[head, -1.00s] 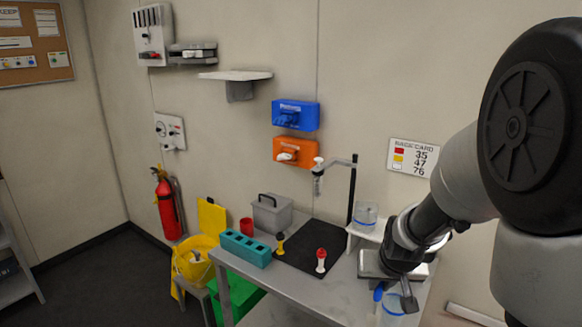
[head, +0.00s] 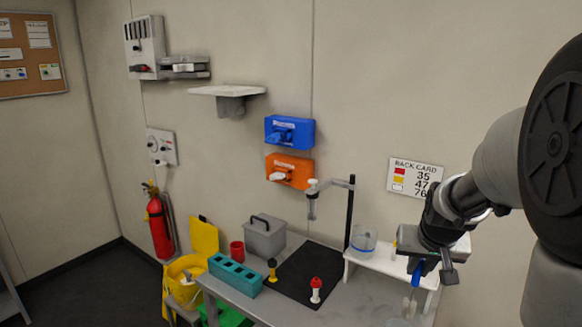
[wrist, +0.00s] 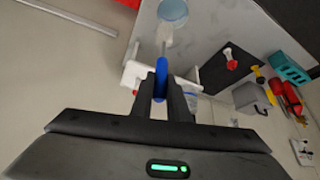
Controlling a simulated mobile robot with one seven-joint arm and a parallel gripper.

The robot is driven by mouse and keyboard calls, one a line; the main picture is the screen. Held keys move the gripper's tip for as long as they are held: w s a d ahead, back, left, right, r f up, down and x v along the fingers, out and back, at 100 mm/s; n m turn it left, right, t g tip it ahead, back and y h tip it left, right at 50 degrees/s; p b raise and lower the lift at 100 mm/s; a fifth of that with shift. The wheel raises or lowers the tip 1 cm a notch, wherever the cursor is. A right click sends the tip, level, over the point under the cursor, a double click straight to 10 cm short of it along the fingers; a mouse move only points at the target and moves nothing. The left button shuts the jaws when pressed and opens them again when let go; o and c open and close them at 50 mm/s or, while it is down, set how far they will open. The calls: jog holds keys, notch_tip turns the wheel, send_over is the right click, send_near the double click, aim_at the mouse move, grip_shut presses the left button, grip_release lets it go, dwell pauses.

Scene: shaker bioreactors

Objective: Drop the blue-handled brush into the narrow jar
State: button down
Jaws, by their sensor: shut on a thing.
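My gripper (head: 418,266) is shut on the blue-handled brush (head: 416,276), which hangs below it with its pale lower end down, above the table's right end. In the wrist view the blue handle (wrist: 160,76) sits between my fingers (wrist: 160,88), and its thin shaft points toward a clear bluish jar (wrist: 173,12) on the table. The shaft's end overlaps the jar's near edge there; I cannot tell its height above it. In the head view that jar is barely visible at the bottom edge. Another clear jar (head: 364,240) with a blue band stands on the white stand.
The white stand (head: 385,257) is close beside my gripper. A black mat (head: 300,262) with a red-and-white item (head: 316,289), a post with an arm (head: 350,215), a teal block (head: 235,275) and a grey box (head: 265,238) occupy the table's left part.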

jog(key=shift+f, duration=0.55)
jog(key=c, duration=1.6)
grip_release()
jog(key=shift+r, duration=0.1)
jog(key=v, duration=1.7)
jog(key=shift+a+r+b, duration=0.1)
jog(key=shift+b, duration=0.2)
jog(key=shift+s, duration=0.1)
jog(key=s+a+f+n, duration=0.1)
jog(key=s+a+f, duration=0.1)
jog(key=s+a, duration=0.2)
jog(key=s+a+f+n+y, duration=0.1)
jog(key=s+a+f, duration=0.1)
jog(key=s+a, duration=0.2)
jog(key=s+a+f+n, duration=0.1)
jog(key=s+a+f, duration=0.1)
jog(key=s+a, duration=0.2)
jog(key=shift+s+f+y, duration=0.15)
jog(key=shift+s+f, duration=0.05)
jog(key=shift+s, duration=0.45)
jog(key=shift+s+f+y, duration=0.15)
jog(key=shift+s+f, duration=0.05)
jog(key=shift+s, duration=0.45)
